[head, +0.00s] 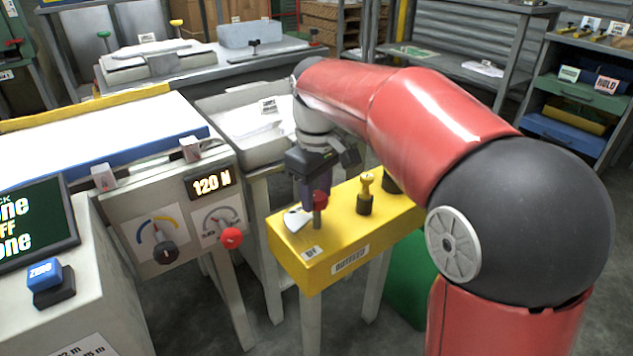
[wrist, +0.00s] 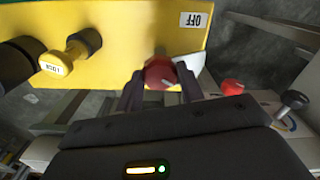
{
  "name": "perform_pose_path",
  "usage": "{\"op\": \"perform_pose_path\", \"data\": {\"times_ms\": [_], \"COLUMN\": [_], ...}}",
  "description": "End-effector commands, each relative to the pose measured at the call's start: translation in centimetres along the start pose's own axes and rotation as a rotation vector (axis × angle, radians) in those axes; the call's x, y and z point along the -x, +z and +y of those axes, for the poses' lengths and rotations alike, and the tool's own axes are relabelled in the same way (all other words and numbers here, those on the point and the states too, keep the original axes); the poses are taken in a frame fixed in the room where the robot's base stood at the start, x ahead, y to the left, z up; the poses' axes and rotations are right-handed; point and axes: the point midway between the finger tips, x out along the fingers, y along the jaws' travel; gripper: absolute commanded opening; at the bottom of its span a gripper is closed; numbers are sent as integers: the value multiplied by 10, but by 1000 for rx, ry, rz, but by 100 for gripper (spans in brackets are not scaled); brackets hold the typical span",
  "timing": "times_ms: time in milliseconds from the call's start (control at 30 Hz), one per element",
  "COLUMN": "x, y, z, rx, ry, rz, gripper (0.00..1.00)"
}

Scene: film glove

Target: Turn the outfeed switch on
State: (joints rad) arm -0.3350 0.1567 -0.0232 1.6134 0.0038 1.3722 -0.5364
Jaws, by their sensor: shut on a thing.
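The outfeed box (head: 383,238) is a yellow block with an "OUTFEED" label on its front, standing beside the conveyor. The outfeed switch (head: 320,200) is a red-topped knob near the box's left end, over a pale plate (head: 296,220). An "OFF" label (wrist: 194,19) is on the box near the switch. My gripper (head: 316,190) reaches down over this end from above. In the wrist view the red switch top (wrist: 158,73) sits between my two fingers, which are shut on it. Part of the switch is hidden by the fingers.
A yellow knob (head: 365,190) on a black base stands beside my gripper on the box, with a dark knob (head: 390,182) behind it. The conveyor panel to the left carries a red knob (head: 231,238), a black knob (head: 165,252) and a "120 N" display (head: 210,183).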

Motion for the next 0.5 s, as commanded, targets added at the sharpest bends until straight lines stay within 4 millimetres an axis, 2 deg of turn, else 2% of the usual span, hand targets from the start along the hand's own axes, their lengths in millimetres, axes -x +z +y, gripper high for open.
{"op": "perform_pose_path", "data": {"times_ms": [500], "x": [3], "y": [0], "z": [0], "rx": [-489], "ry": [1], "rz": [1], "gripper": [15]}}
